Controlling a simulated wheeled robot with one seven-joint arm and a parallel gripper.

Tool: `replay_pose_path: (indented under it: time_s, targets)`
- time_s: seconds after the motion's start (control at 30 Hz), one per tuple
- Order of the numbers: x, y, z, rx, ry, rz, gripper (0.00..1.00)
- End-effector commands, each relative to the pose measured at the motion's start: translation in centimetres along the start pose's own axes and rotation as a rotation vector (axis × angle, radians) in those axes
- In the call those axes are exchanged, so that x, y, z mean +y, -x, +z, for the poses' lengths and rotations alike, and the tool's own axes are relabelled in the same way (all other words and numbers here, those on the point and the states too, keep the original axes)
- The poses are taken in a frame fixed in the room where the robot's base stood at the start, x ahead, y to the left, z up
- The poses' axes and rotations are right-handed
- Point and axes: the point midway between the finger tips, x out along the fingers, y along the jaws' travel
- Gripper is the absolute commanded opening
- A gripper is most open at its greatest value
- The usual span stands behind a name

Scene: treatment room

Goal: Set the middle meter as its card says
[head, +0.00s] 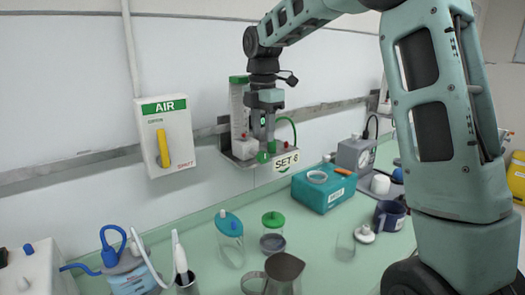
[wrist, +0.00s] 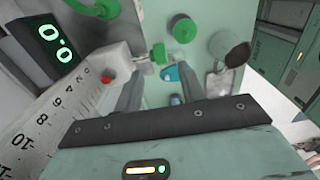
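The meter on the wall rail has a clear upright tube (head: 238,108) with a green top and a white block (head: 245,146). Its card (head: 287,161) reads SET and one digit, which looks like 6 but is small.
A yellow-handled AIR box (head: 165,135) hangs left on the wall. Below, the green counter holds lidded jars (head: 272,235), a metal jug (head: 282,272), a teal box (head: 322,188) and a dark mug (head: 389,216). A grey device (head: 355,154) stands to the right.

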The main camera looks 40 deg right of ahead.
Motion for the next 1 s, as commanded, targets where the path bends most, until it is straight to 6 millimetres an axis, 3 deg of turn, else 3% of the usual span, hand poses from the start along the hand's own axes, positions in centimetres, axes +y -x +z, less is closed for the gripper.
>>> replay_pose_path:
  time_s: [0.2,0.33,0.77,0.9,1.0]
  targets:
    - [-0.1,-4.0,0.0,0.000,0.000,-0.003,0.40]
    - [0.0,-5.5,0.0,0.000,0.000,-0.002,0.40]
    - [0.0,-6.5,0.0,0.000,0.000,0.000,0.40]
    - [0.0,-6.5,0.0,0.000,0.000,0.000,0.04]
    - [-0.1,-6.5,0.0,0.000,0.000,-0.002,0.01]
